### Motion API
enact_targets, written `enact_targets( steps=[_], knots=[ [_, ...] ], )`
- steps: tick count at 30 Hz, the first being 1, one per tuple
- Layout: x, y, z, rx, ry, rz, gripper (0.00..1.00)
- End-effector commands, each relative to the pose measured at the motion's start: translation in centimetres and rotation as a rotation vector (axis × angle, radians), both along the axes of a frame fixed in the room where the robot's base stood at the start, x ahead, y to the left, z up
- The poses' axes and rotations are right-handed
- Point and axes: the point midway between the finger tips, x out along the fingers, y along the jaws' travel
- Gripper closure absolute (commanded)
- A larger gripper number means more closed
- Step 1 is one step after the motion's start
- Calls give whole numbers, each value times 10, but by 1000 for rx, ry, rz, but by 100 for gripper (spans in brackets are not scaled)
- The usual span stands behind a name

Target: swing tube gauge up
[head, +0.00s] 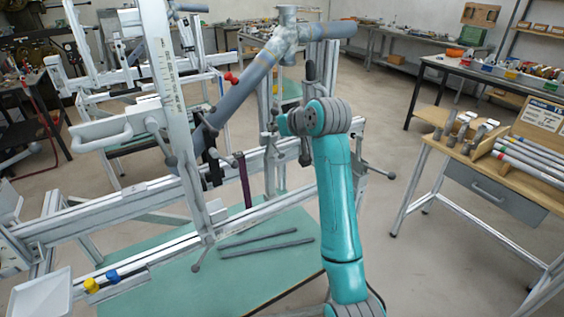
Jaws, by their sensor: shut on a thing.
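My teal arm (338,215) reaches up from the lower right, and its wrist (318,118) is beside the jig. My gripper is hidden behind the wrist, so its jaws and what they hold do not show. A dark upright handle (309,72) rises just above the wrist. The frame jig has pale metal rails (130,205) and a tall leaning post with a scale (166,72). A grey tube (238,97) slopes across it up to a joint (285,38). I cannot tell for certain which part is the tube gauge.
Two dark rods (265,243) lie on the green mat (200,285) below the jig. A wooden-topped bench (450,150) with tubes and a drawer stands at the right. Clear floor (385,130) lies between it and the jig.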

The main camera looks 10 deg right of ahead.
Motion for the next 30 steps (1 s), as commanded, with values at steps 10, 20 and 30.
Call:
enact_targets(
  steps=[10,20,30],
  knots=[
    [18,6,8,0,-4,0,100],
    [19,6,9,0,-5,0,100],
    [31,10,10,0,-3,0,100]
  ],
)
